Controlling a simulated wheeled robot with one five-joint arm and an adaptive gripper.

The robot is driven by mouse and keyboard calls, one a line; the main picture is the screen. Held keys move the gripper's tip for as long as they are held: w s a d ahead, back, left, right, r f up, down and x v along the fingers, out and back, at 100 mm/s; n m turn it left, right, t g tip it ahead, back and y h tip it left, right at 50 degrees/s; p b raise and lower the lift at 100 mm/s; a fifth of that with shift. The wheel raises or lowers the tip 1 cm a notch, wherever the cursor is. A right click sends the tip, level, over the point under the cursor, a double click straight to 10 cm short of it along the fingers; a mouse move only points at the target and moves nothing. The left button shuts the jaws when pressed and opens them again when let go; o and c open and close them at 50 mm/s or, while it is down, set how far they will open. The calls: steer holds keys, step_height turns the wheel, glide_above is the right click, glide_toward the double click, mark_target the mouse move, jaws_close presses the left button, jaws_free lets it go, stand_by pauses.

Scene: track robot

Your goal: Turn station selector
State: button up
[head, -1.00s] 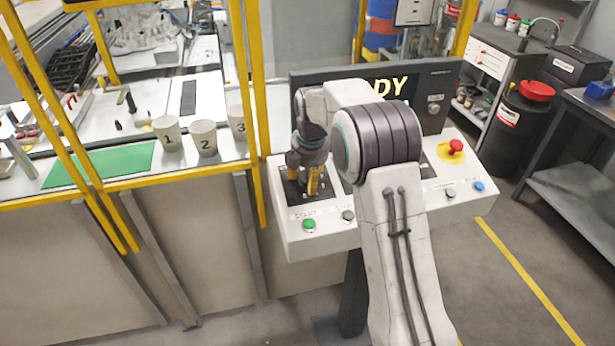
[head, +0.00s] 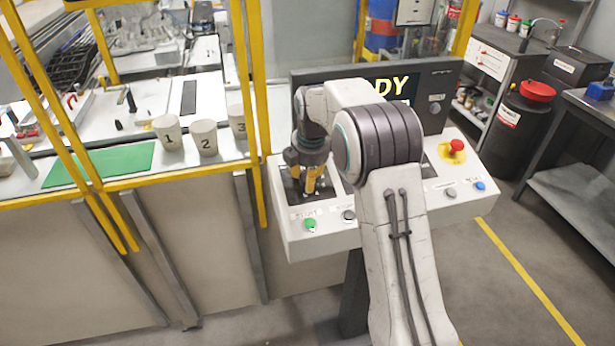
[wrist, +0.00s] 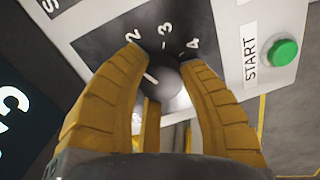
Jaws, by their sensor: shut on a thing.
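The station selector is a round black knob (wrist: 166,84) with a white pointer line, set in a dark dial plate with the numbers 2, 3 and 4 showing. The pointer line leans to the upper left in the wrist view; the left finger partly covers that side, so I cannot tell its exact number. My gripper (wrist: 162,62) has its yellow fingers on both sides of the knob, shut on it. In the head view, my gripper (head: 309,186) points down onto the dial plate (head: 289,198) at the console's left, and the knob is hidden.
The green START button (head: 310,224) and a grey button (head: 348,215) lie just in front of the dial. A red emergency button (head: 456,146) and a blue button (head: 478,187) are at the right. The screen (head: 400,85) stands behind; a yellow post (head: 250,110) is close left.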

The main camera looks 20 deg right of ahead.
steer(key=shift+f, duration=0.15)
steer(key=o, duration=1.2)
steer(key=v, duration=1.2)
steer(key=shift+o, duration=0.3)
